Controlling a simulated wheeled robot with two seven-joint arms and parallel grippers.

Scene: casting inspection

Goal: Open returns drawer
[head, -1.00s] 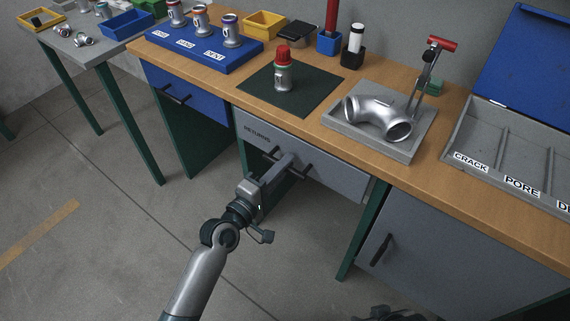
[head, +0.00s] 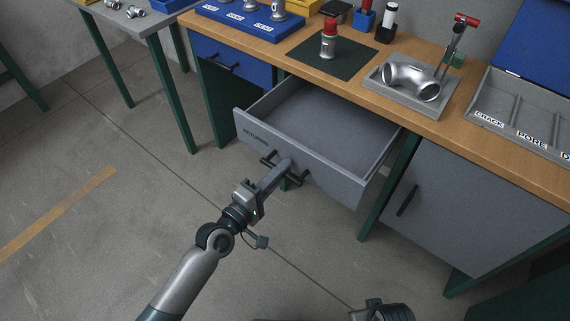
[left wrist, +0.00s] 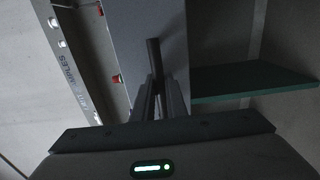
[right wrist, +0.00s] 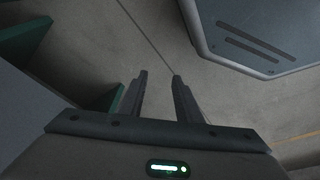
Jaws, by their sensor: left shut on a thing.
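The grey returns drawer (head: 320,128) stands pulled out from under the wooden bench, and its inside looks empty. Its front panel (head: 330,172) carries the word RETURNS and a dark bar handle (head: 268,162). My left gripper (head: 284,170) is shut on that handle, in front of the panel. In the left wrist view the handle (left wrist: 153,55) runs between the fingers (left wrist: 158,98). My right gripper shows in the right wrist view (right wrist: 160,80), with its fingers apart and only floor between them.
A blue drawer (head: 232,62) and a grey cabinet door (head: 450,205) flank the drawer. Open floor lies in front.

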